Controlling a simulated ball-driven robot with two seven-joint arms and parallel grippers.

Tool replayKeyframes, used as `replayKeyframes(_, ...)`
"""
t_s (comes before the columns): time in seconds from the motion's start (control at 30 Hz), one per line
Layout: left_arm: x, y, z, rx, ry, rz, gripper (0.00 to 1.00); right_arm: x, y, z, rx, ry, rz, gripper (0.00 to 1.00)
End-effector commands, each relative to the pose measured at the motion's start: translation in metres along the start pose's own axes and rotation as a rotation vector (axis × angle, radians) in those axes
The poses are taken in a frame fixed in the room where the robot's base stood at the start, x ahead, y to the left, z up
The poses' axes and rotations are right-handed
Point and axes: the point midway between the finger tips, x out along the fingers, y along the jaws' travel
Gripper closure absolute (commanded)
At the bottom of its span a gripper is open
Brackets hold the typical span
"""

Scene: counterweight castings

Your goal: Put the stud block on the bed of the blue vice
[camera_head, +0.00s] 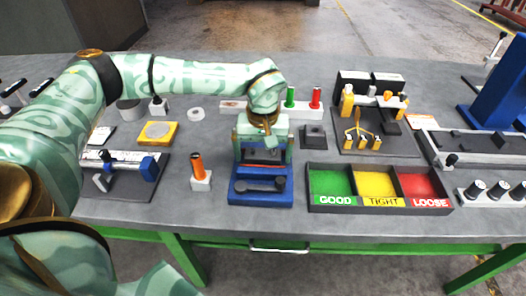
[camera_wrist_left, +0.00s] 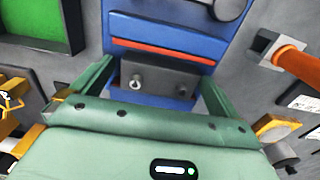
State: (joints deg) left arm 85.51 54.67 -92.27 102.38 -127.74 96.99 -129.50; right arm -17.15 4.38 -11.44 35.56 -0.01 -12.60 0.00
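The blue vice (camera_head: 260,197) stands at the front middle of the table, with a dark handle across its front. My left gripper (camera_head: 263,152) is over the vice, pointing down, with one finger on each side. In the left wrist view, a grey stud block (camera_wrist_left: 160,78) with two small studs lies between the fingertips of my left gripper (camera_wrist_left: 160,85), which appear to meet its ends. The blue vice (camera_wrist_left: 175,32) with an orange-red stripe is behind it. I cannot tell whether the block touches the bed. My right gripper is not in view.
A tray with green, yellow and red compartments (camera_head: 448,204) lies to the right of the vice. An orange-handled tool (camera_head: 197,168) stands in a white block to the left. A dark block (camera_head: 314,137) and a gauge stand with yellow parts (camera_head: 376,147) are behind the tray.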

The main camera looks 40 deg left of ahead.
Motion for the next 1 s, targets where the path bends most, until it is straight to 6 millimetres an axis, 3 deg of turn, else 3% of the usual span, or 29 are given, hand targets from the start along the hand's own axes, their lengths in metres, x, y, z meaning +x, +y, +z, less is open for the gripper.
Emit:
replayKeyframes(0.13,-0.004,0.0,0.0,0.0,0.001,0.0,0.0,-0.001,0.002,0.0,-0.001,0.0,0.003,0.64)
replayKeyframes(0.23,-0.017,0.0,0.0,0.0,0.002,0.001,0.0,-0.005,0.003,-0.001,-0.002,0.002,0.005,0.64)
replayKeyframes(0.5,-0.081,0.0,0.0,-0.001,0.004,0.002,0.0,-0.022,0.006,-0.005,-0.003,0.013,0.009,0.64)
replayKeyframes(0.7,-0.113,0.0,0.0,-0.001,0.002,0.001,0.0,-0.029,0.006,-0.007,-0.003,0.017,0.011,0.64)
replayKeyframes(1.0,-0.12,0.0,0.0,0.0,-0.002,-0.001,0.0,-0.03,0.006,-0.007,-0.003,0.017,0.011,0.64)
